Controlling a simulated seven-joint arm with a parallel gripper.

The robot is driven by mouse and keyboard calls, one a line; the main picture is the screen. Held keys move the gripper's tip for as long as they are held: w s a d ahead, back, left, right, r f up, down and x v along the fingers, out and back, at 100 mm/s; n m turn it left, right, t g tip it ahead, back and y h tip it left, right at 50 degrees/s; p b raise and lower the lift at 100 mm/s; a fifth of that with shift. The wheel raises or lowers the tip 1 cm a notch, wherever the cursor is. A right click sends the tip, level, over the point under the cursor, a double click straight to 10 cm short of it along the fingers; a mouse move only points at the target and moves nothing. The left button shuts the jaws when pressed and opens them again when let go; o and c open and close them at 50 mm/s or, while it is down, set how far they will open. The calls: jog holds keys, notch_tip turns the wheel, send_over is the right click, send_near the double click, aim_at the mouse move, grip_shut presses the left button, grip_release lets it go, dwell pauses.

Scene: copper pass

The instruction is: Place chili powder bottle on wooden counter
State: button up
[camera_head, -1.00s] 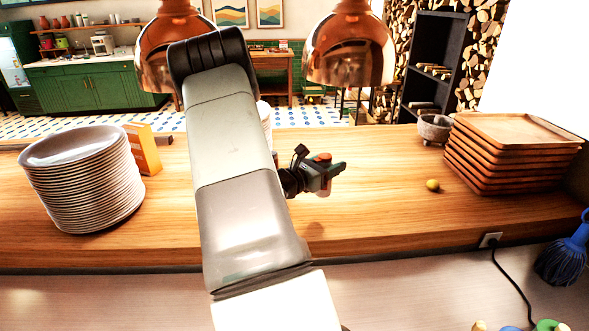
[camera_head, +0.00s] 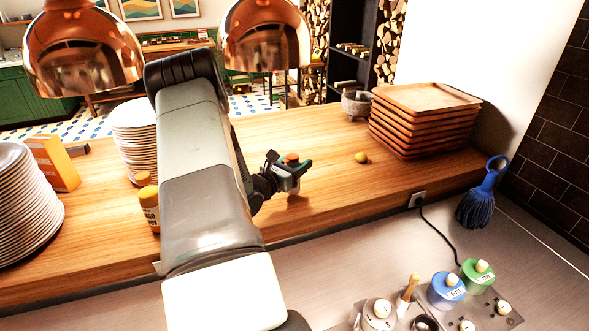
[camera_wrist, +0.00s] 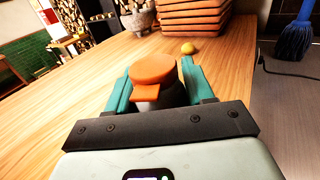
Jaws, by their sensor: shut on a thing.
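My gripper (camera_head: 287,173) is shut on an orange-capped bottle (camera_wrist: 152,73), taken here as the chili powder bottle; its label cannot be read. In the wrist view the orange cap is between the two green fingers, and the fingers and gripper body hide most of the bottle. In the head view the bottle's orange cap (camera_head: 292,157) shows at the fingers. The gripper holds the bottle over the wooden counter (camera_head: 325,185), with a shadow on the wood below. Whether its base touches the wood is unclear.
Copper lamps (camera_head: 265,35) hang above. Counter around the gripper is clear.

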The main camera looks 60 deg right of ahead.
jog(key=shift+f, duration=1.1)
jog(key=shift+f, duration=0.15)
jog(key=o, duration=1.1)
jog(key=shift+w+a, duration=0.15)
jog(key=shift+a, duration=0.15)
jog(key=v, duration=1.1)
jog(key=shift+a, duration=0.2)
jog(key=shift+r, duration=0.2)
